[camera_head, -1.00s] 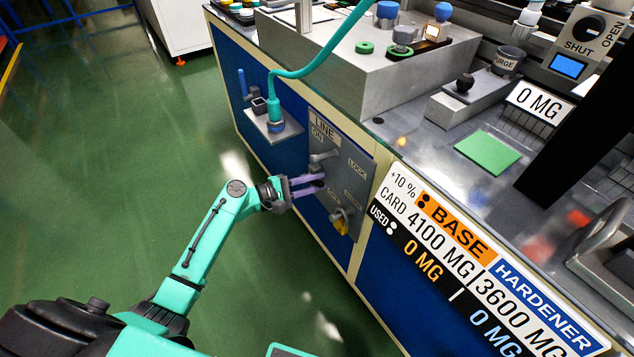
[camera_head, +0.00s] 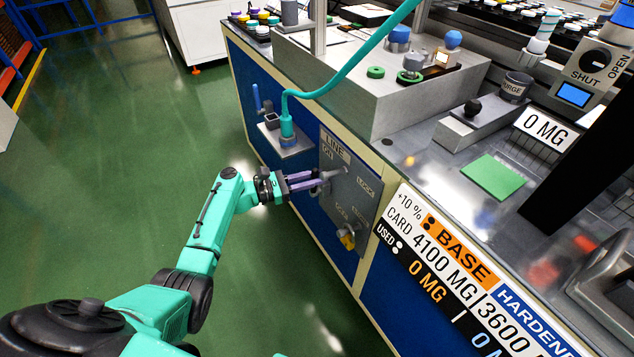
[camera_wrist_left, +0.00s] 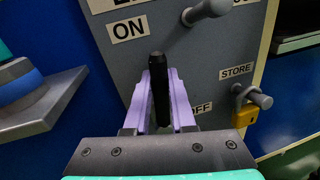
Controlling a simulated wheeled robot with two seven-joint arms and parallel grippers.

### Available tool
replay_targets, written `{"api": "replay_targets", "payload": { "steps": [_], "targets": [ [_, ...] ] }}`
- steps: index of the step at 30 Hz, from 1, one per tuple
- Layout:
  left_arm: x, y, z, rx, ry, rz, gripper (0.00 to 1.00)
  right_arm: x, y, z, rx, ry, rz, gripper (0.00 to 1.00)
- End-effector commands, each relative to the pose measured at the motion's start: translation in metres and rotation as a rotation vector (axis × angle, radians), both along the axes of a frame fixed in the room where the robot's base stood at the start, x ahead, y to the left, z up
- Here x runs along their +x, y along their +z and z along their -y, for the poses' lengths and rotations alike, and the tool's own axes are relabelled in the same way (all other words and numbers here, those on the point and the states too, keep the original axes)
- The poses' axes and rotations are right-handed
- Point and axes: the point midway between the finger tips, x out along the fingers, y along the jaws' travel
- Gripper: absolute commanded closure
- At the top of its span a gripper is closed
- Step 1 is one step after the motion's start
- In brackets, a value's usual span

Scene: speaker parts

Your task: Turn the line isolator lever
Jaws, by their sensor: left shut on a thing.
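The isolator panel (camera_head: 352,190) is a grey plate on the blue cabinet side, labelled LINE, ON, OFF, LOCK and STORE. My left gripper (camera_head: 312,180) reaches it from the left. In the left wrist view its purple fingers (camera_wrist_left: 158,95) are shut on the black lever handle (camera_wrist_left: 159,80). The handle stands between the ON label (camera_wrist_left: 129,28) and the OFF label (camera_wrist_left: 200,107), its tip nearer ON. The gripper hides the lever's lower part and some of OFF. My right gripper is not in view.
A grey peg (camera_wrist_left: 207,9) juts out at the panel's upper right. A yellow padlock (camera_wrist_left: 244,116) hangs on a second peg by STORE. A shelf (camera_head: 283,143) with a teal hose (camera_head: 340,78) stands left of the panel. Green floor (camera_head: 110,150) lies open at the left.

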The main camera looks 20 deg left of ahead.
Motion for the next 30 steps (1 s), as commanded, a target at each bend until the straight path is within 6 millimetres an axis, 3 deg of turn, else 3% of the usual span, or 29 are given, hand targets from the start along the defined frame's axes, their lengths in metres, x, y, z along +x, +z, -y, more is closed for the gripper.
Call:
{"api": "replay_targets", "payload": {
  "steps": [10, 23, 24, 26, 30],
  "targets": [
    [0.0053, -0.0006, -0.0069, -0.086, 0.002, -0.073, 1.00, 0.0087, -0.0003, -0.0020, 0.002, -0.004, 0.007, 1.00],
    [0.0056, -0.0005, -0.0077, -0.095, 0.003, -0.081, 1.00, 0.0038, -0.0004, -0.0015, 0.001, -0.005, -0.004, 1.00],
    [0.0056, -0.0005, -0.0077, -0.095, 0.003, -0.081, 0.73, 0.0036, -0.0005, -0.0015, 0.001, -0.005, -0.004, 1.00],
    [0.0056, -0.0005, -0.0077, -0.094, 0.003, -0.081, 0.50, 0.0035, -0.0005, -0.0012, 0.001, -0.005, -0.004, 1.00],
    [0.0056, -0.0004, -0.0074, -0.094, 0.002, -0.081, 0.47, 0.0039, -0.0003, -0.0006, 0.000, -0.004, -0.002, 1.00]
  ]
}}
